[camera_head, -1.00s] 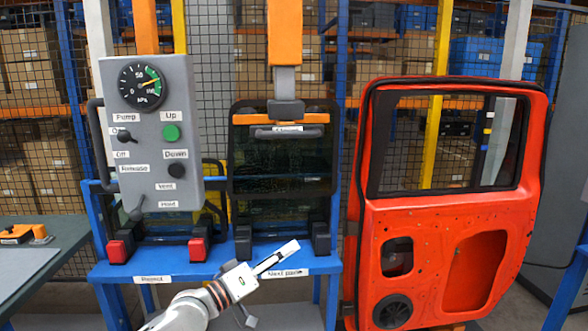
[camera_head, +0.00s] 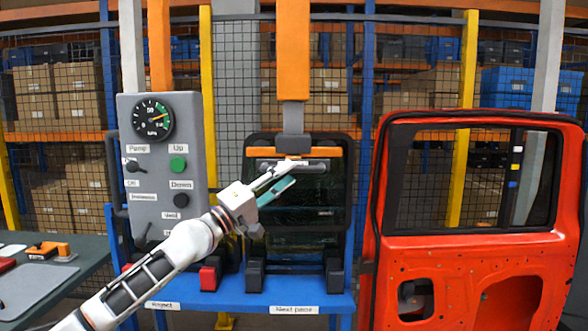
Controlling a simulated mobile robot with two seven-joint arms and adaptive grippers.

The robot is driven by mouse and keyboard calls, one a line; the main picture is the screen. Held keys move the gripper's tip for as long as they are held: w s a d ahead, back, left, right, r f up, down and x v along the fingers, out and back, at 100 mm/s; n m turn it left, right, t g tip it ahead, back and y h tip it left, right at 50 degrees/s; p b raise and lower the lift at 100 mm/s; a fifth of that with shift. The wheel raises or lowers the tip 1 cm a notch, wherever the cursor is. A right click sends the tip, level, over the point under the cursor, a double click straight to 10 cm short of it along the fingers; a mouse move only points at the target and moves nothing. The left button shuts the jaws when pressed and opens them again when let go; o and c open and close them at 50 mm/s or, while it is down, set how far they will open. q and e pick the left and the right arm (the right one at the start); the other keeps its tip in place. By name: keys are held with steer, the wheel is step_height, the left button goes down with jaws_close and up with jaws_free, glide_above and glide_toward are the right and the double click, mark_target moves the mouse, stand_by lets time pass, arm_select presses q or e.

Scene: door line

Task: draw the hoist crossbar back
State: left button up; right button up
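The hoist crossbar (camera_head: 335,151) is an orange bar in front of the top of a dark glass pane (camera_head: 325,190). It hangs from an orange and grey vertical post (camera_head: 293,60). A dark grey handle (camera_head: 318,167) runs below the bar. My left gripper (camera_head: 297,172) reaches up from the lower left, its two fingers apart. The upper fingertip overlaps the handle in the picture; I cannot tell whether it touches. Nothing shows between the fingers. My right gripper is not in view.
A grey control panel (camera_head: 130,108) with a gauge stands at left, partly behind my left arm. A red car door (camera_head: 455,265) stands at right. A blue stand (camera_head: 260,301) labelled "Reject" and "Next pane" runs below. A workbench (camera_head: 85,270) is at far left.

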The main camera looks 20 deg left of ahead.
mark_target(294, 170)
arm_select(q)
steer(key=shift+x, duration=1.8)
jaws_close()
steer(key=shift+f, duration=0.1)
steer(key=shift+d, duration=0.1)
